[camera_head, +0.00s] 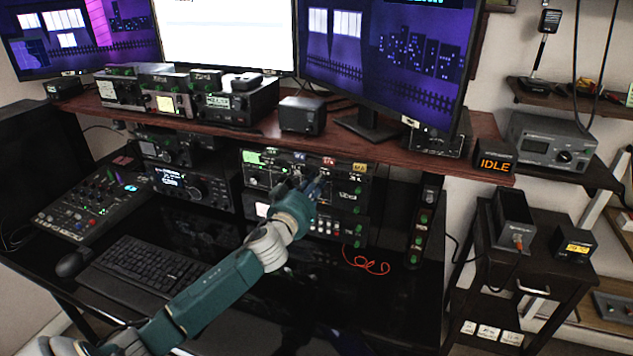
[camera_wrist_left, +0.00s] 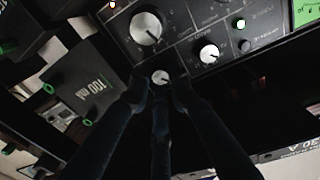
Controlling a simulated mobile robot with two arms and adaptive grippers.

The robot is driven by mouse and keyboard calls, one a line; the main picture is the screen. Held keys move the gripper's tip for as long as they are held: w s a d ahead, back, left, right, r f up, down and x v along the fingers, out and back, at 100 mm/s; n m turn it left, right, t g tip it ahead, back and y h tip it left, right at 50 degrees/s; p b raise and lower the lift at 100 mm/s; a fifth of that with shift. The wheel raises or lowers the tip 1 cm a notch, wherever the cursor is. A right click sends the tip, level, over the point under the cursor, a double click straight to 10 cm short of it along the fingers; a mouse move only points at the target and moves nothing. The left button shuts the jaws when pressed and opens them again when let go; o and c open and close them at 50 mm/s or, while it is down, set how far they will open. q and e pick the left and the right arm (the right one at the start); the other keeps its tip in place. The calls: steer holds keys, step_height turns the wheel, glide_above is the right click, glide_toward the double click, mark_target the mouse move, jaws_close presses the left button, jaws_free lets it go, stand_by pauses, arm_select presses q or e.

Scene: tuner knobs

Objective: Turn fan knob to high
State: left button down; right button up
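My left gripper (camera_head: 318,186) reaches from the lower left to the front of the stacked radio unit (camera_head: 258,170) under the shelf. In the left wrist view its dark fingers (camera_wrist_left: 160,92) are apart, with a small white-faced knob (camera_wrist_left: 160,77) showing between and just beyond their tips. Contact with that knob cannot be told. A large knob (camera_wrist_left: 146,28) and a medium knob (camera_wrist_left: 209,53) sit on the same dark panel. The panel lettering is too small and tilted to read, so I cannot tell which is the fan knob. My right gripper is not in view.
A wooden shelf (camera_head: 390,150) with monitors and small devices overhangs the panel. A keyboard (camera_head: 140,270) and a mixer (camera_head: 95,205) lie on the desk to the left. A box marked "100 mA" (camera_wrist_left: 90,95) is near the fingers.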

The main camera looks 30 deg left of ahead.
arm_select(q)
steer(key=shift+f+m+p, duration=0.15)
steer(key=shift+m+p, duration=0.15)
steer(key=shift+m, duration=0.4)
steer(key=shift+m+g+y+p, duration=0.3)
steer(key=shift+m+p, duration=2)
steer(key=shift+m, duration=4.7)
steer(key=shift+a, duration=0.1)
steer(key=c, duration=1.9)
jaws_free()
steer(key=shift+s, duration=0.1)
steer(key=shift+o, duration=1.4)
steer(key=shift+a, duration=0.1)
